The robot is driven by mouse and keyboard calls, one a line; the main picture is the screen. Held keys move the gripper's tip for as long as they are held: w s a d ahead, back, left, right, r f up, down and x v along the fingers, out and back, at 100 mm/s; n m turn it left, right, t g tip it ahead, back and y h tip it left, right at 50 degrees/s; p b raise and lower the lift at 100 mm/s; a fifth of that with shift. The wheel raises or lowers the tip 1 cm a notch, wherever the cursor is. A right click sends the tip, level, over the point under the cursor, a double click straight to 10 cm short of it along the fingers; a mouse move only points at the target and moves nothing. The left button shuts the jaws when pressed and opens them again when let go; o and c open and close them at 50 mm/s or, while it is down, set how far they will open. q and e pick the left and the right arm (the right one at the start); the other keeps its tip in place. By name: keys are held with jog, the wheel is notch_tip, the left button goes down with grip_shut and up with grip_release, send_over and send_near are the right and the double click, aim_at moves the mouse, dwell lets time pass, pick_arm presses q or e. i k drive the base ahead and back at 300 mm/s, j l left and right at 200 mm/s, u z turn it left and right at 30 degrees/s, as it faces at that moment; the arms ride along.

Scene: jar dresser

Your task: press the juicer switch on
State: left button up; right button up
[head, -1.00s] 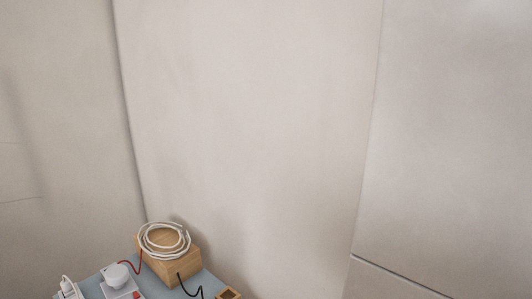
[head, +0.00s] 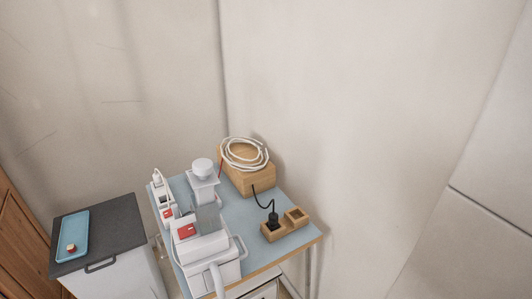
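A white juicer (head: 209,246) stands on the blue-topped table (head: 240,215) in the lower middle of the head view. It has a round white cap (head: 203,168) on top and a grey, see-through-looking part (head: 208,218) below it. A red switch (head: 186,231) shows on a white face at its left side; whether it is on or off is too small to tell. A second red patch (head: 167,213) shows on a white strip behind it. Neither of my grippers is in view.
A coiled white cable (head: 243,154) lies on a wooden block (head: 250,182) at the back. A wooden holder (head: 286,226) with a black plug (head: 273,220) is at right. A dark-topped cabinet (head: 119,226) with a blue tray (head: 73,232) stands left. Walls close in behind.

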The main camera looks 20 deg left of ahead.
aim_at(188, 231)
jog(key=u, duration=1.1)
